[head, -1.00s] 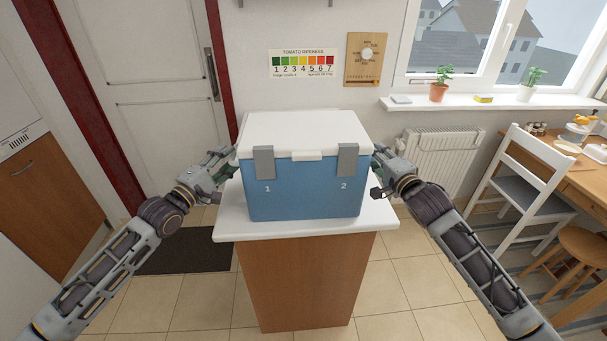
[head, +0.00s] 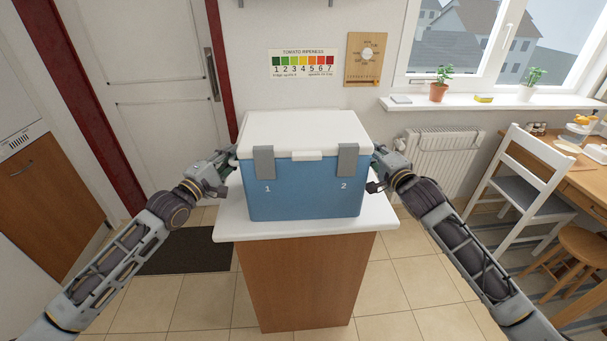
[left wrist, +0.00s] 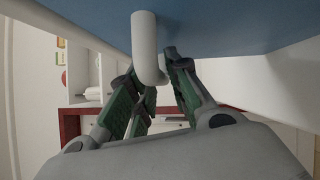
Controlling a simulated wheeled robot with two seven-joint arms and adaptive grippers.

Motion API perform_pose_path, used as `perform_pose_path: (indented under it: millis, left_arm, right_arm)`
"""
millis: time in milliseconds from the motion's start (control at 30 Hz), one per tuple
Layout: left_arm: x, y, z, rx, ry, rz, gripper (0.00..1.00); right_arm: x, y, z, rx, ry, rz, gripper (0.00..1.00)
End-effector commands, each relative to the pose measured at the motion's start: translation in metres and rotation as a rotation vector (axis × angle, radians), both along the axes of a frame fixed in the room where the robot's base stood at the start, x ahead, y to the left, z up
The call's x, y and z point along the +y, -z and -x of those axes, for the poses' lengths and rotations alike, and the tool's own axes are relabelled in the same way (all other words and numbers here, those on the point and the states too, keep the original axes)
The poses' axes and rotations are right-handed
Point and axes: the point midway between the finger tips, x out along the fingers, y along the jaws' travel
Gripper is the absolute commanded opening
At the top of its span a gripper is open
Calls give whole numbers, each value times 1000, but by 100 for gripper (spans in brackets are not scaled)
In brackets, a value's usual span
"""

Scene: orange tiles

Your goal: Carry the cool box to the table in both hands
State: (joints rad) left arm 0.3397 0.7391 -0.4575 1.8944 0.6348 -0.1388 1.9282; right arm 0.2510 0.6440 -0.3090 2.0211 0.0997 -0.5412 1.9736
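The blue cool box (head: 305,187) with a white lid (head: 305,133) and two grey latches stands on a white-topped cabinet (head: 305,226). My left gripper (head: 230,165) is at the box's left side. In the left wrist view, a pale grey handle (left wrist: 146,45) sticks out from the blue wall, and the green-padded fingers of my left gripper (left wrist: 155,90) are apart on either side of its end. My right gripper (head: 376,168) is at the box's right side; its fingertips are partly hidden by the box. The wooden table (head: 597,184) is at the right edge.
A white chair (head: 530,180) and a wooden stool (head: 580,245) stand before the table. A radiator (head: 435,160) is under the windowsill with plants. A dark mat (head: 185,252) lies on the left. Tiled floor is clear around the cabinet's front.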

Motion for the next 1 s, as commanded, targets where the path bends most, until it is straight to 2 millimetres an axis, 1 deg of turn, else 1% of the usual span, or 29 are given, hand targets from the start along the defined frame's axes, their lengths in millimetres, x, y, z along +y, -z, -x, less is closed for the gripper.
perform_pose_path:
  millis: [33, 100, 567, 600, 1000]
  left_arm:
    - [0, 0, 0, 0, 0, 0, 8]
    - [0, 0, 0, 0, 0, 0, 0]
    - [0, 1, 0, 1, 0, -1, 0]
    - [0, -4, 0, -7, 1, 2, 0]
    - [0, -6, 0, -6, 0, 1, 0]
  right_arm:
    - [0, 1, 0, 1, 0, 0, 0]
    - [0, 1, 0, 1, 0, 0, 0]
    - [0, 1, 0, 2, 0, 0, 0]
    - [0, -3, 0, -6, 0, 0, 0]
    - [0, -6, 0, -5, 0, 0, 0]
